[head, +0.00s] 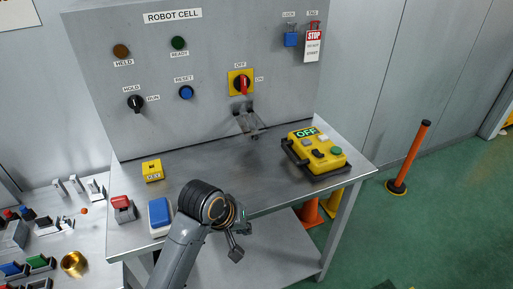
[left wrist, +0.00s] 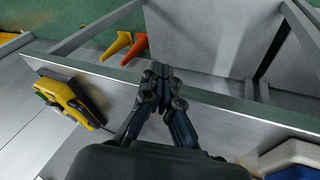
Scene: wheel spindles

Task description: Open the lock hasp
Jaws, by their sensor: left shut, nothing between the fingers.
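A grey metal piece, which looks like the lock hasp (head: 246,120), sits on the panel below the red and yellow rotary switch (head: 241,83). It is small, and I cannot tell whether its jaws are open or shut. My left gripper (head: 236,253) is by the front edge of the steel table, well in front of and below the hasp. In the left wrist view its fingers (left wrist: 161,72) are together with nothing between them, over the table's front edge. The hasp does not show in that view. My right gripper is not in view.
A yellow pendant (head: 318,152) stands on the table's right side and shows in the left wrist view (left wrist: 68,98). A blue-topped white box (head: 160,215), a red-topped block (head: 122,206) and a yellow box (head: 152,170) are at the left. The table (head: 228,165) is clear in the middle.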

